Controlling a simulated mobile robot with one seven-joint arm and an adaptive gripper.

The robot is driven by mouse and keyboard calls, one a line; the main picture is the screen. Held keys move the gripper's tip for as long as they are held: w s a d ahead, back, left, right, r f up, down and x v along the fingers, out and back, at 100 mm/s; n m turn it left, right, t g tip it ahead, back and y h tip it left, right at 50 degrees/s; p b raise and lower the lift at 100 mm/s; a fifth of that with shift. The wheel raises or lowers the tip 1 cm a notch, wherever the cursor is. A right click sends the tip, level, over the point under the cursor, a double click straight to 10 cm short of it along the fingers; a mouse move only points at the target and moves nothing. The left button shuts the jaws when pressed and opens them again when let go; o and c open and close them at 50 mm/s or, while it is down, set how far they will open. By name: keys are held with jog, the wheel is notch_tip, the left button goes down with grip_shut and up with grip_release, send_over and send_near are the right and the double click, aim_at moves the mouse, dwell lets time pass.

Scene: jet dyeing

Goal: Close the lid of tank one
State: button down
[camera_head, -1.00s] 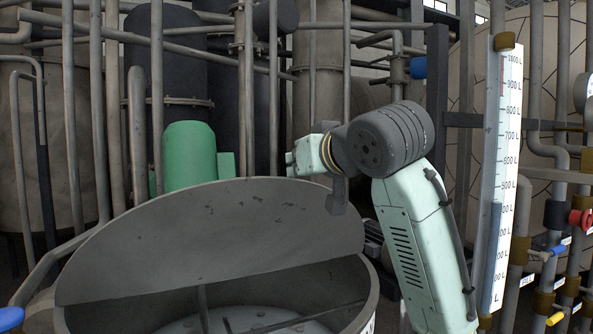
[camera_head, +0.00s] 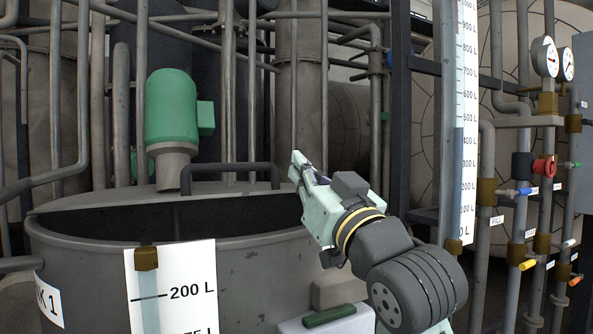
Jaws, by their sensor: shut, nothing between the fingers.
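Tank one (camera_head: 250,275) stands at the left, a grey round vessel with part of its "1" label showing at its left side. The front part of its top shows as a dark opening (camera_head: 110,222) inside the rim. Behind this lies a low grey cover (camera_head: 100,199) with a dark bar handle (camera_head: 230,167). No lid stands upright now, and I cannot tell whether this cover is the lid. My gripper (camera_head: 297,163) is shut and empty, pointing up and left beside the handle's right end. I cannot tell whether they touch.
A green motor (camera_head: 172,108) rises behind the opening. A 200 L scale (camera_head: 172,290) is on the tank's front. A tall level gauge (camera_head: 465,120), pipes and valves with a red knob (camera_head: 543,168) stand at the right. Dense vertical pipes fill the back.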

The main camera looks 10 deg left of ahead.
jog(key=shift+s+d+f+b, duration=0.15)
jog(key=shift+f+b, duration=0.25)
jog(key=shift+f, duration=0.35)
jog(key=shift+s+f+b, duration=0.15)
jog(key=shift+f+b, duration=0.3)
jog(key=shift+f, duration=0.3)
jog(key=shift+s+d+f+b, duration=0.15)
jog(key=shift+f+b, duration=0.25)
jog(key=shift+f, duration=0.35)
